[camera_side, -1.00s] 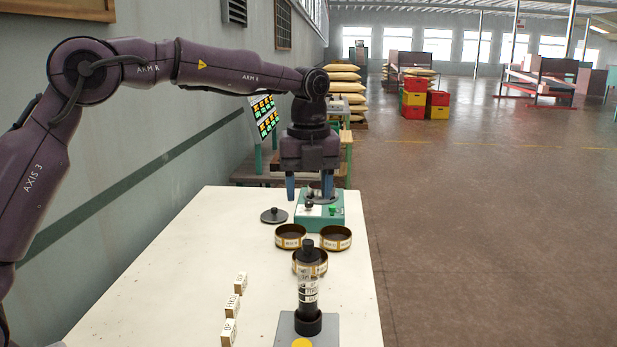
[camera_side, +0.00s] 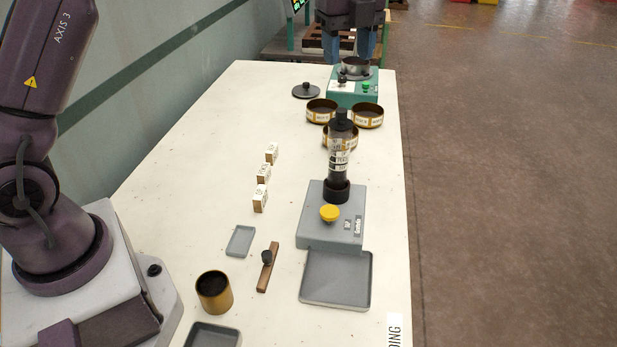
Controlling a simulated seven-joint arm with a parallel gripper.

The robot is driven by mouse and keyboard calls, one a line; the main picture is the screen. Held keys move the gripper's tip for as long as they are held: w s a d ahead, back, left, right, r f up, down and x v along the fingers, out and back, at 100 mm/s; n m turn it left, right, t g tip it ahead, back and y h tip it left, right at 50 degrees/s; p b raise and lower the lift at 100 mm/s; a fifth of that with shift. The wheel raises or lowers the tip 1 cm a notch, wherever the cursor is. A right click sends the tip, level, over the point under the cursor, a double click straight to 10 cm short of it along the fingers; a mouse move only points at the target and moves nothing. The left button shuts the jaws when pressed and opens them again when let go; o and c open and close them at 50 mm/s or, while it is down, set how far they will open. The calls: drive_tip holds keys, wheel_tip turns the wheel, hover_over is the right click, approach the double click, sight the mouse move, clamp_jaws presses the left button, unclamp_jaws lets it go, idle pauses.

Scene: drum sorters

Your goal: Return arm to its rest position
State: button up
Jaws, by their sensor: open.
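My gripper (camera_side: 345,50) is at the top of the side view, over the far end of the white table (camera_side: 215,135). Its two blue fingers point down and stand apart. They appear behind or above the green machine (camera_side: 353,98), which has a round metal pan (camera_side: 355,66) on top, a dark knob and a green button. I cannot tell how far the fingers are from the pan. I see nothing held between them. The upper part of my arm is cut off by the picture's top edge.
Brass-rimmed sieves (camera_side: 368,116) and a black lid (camera_side: 306,91) lie near the machine. A clear cylinder (camera_side: 340,160) stands upright on a grey base (camera_side: 316,232). Labelled blocks (camera_side: 263,173), a grey tray (camera_side: 336,279), a brass cup (camera_side: 214,292) and a wooden bar (camera_side: 267,270) are nearer.

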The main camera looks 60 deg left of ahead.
drive_tip(key=s+r+n+t, duration=0.1)
drive_tip(key=s+n+t, duration=0.4)
drive_tip(key=s+n, duration=1.5)
drive_tip(key=s, duration=0.8)
drive_tip(key=shift+s+a+r+n, duration=0.2)
drive_tip(key=shift+s+a+n, duration=0.1)
drive_tip(key=shift+n, duration=0.1)
